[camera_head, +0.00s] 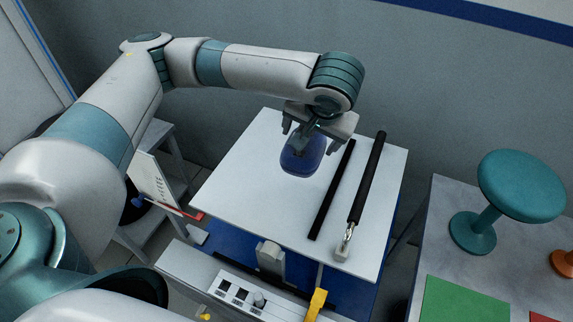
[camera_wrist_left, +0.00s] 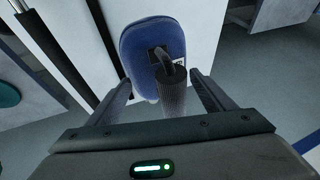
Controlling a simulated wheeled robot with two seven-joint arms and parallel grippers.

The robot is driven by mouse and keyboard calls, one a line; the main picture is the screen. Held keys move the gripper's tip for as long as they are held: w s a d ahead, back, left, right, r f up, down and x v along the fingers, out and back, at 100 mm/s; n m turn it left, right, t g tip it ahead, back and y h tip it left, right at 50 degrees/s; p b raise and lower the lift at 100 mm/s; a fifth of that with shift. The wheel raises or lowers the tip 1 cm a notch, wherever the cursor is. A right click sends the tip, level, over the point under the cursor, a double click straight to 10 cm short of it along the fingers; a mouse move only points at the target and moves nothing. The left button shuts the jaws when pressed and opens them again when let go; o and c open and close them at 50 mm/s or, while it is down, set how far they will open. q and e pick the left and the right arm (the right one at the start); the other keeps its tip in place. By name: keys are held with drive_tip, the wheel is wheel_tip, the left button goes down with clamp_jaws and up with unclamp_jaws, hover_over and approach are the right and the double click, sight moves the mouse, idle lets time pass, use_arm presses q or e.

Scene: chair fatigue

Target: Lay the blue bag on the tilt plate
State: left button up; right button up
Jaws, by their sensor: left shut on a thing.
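The blue bag (camera_head: 301,160) is a rounded dark blue pad over the upper middle of the white tilt plate (camera_head: 250,185). In the left wrist view the bag (camera_wrist_left: 150,38) fills the top centre, with a dark ribbed handle (camera_wrist_left: 172,92) pointing toward my gripper. My left gripper (camera_head: 314,135) is shut on the bag's handle, its fingers on either side in the wrist view (camera_wrist_left: 165,92). I cannot tell whether the bag touches the plate (camera_wrist_left: 190,35) or hangs just above it. My right gripper is not in view.
A black strip (camera_head: 332,190) and a thicker black rod (camera_head: 367,180) lie along the plate's right part. A control panel (camera_head: 235,290) stands at the front. At right, a bench (camera_head: 440,225) holds a teal stool-shaped piece (camera_head: 520,185) and a green square (camera_head: 462,302). The plate's left half is clear.

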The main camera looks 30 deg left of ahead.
use_arm(q)
drive_tip(key=shift+r, duration=0.1)
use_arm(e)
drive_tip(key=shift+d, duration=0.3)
use_arm(q)
drive_tip(key=shift+d, duration=0.1)
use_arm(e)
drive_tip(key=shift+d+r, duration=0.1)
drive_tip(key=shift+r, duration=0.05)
